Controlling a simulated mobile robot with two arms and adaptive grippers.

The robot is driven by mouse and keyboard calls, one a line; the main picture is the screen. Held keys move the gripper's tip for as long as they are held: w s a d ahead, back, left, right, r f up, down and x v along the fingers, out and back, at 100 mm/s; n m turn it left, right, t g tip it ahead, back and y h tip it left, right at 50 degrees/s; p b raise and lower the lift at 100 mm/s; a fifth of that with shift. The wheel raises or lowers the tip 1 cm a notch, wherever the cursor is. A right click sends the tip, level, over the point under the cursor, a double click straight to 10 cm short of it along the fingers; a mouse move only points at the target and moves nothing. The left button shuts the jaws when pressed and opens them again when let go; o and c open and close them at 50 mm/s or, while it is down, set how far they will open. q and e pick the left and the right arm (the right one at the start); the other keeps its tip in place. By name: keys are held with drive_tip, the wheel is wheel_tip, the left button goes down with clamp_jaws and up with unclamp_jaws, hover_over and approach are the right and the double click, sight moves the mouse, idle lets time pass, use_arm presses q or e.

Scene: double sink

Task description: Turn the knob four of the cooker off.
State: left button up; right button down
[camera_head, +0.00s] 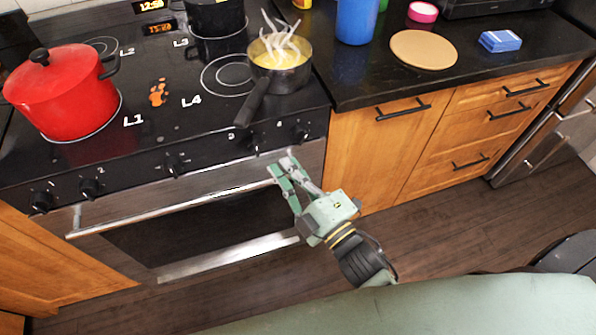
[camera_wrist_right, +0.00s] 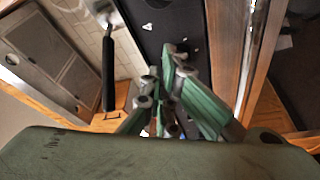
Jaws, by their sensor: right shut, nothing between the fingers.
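Knob four (camera_head: 300,134) is a small dark knob at the right end of the cooker's (camera_head: 170,135) front panel, beside the label 4. Its exact setting is too small to read. My right gripper (camera_head: 281,164) is in front of the cooker near the oven door's top edge, below and slightly left of knob four and apart from it. Its green fingers are shut and empty. In the right wrist view the gripper's fingers (camera_wrist_right: 172,52) come together in front of the dark cooker surface. My left gripper is not in view.
A red pot (camera_head: 62,100) sits on L1. The oven handle (camera_head: 160,212) runs across below the knobs. Wooden cabinets (camera_head: 385,150) stand right of the cooker.

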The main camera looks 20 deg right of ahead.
sight(301, 135)
drive_tip(key=x, duration=0.6)
drive_tip(key=shift+s+d+f+p, duration=0.1)
drive_tip(key=shift+d+f+p, duration=0.3)
drive_tip(key=shift+d, duration=0.6)
drive_tip(key=shift+s+d+f+p, duration=0.15)
drive_tip(key=shift+d+f, duration=0.35)
drive_tip(key=shift+d, duration=0.5)
drive_tip(key=n, duration=0.1)
drive_tip(key=n+p, duration=0.1)
drive_tip(key=p, duration=0.1)
drive_tip(key=shift+w+d+f+n+g, duration=0.1)
drive_tip(key=shift+d+f+n+g, duration=0.15)
drive_tip(key=shift+d+n+g, duration=0.15)
drive_tip(key=shift+d+f+n+g+p, duration=0.1)
drive_tip(key=shift+f+n+g+p, duration=0.3)
drive_tip(key=shift+n+p, duration=0.55)
drive_tip(key=shift+f+n, duration=0.25)
drive_tip(key=shift+n, duration=0.1)
drive_tip(key=shift+b, duration=0.3)
drive_tip(key=shift+w, duration=0.1)
